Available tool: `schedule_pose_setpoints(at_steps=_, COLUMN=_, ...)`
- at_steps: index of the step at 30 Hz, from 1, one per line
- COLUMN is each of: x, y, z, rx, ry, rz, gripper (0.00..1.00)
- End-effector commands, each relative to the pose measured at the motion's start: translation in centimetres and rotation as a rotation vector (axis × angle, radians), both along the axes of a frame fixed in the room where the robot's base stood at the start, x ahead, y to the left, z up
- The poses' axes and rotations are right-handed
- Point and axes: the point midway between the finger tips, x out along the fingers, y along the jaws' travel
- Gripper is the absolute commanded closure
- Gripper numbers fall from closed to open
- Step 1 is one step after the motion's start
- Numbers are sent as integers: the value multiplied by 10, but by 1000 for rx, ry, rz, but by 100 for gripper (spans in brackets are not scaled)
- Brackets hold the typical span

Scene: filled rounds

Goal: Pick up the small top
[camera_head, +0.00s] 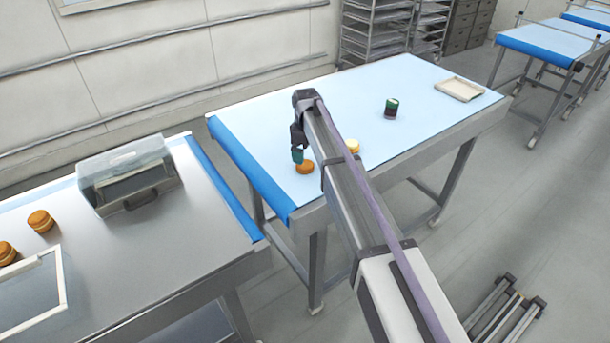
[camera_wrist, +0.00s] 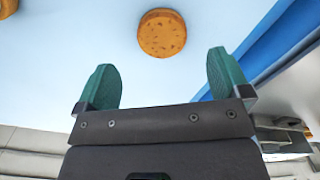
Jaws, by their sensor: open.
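An orange-brown round piece (camera_head: 305,167), which looks like the small top, lies flat on the light blue table surface. In the wrist view the round (camera_wrist: 162,34) is ahead of the fingertips, roughly centred between them and apart from both.
The left metal table holds a clear-lidded box (camera_head: 128,176), filled rounds (camera_head: 41,221) and a white frame (camera_head: 35,292). A gap separates the tables.

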Motion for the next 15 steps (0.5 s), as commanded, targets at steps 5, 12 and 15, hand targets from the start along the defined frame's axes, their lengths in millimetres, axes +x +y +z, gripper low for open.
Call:
schedule_pose_setpoints(at_steps=5, x=0, y=0, z=-8, rx=0, ry=0, rz=-1, gripper=5)
schedule_pose_setpoints(at_steps=12, x=-4, y=-2, z=-53, rx=0, ry=0, rz=-1, gripper=5)
schedule_pose_setpoints(at_steps=15, x=-3, y=-2, z=-62, rx=0, ry=0, rz=-1, gripper=5)
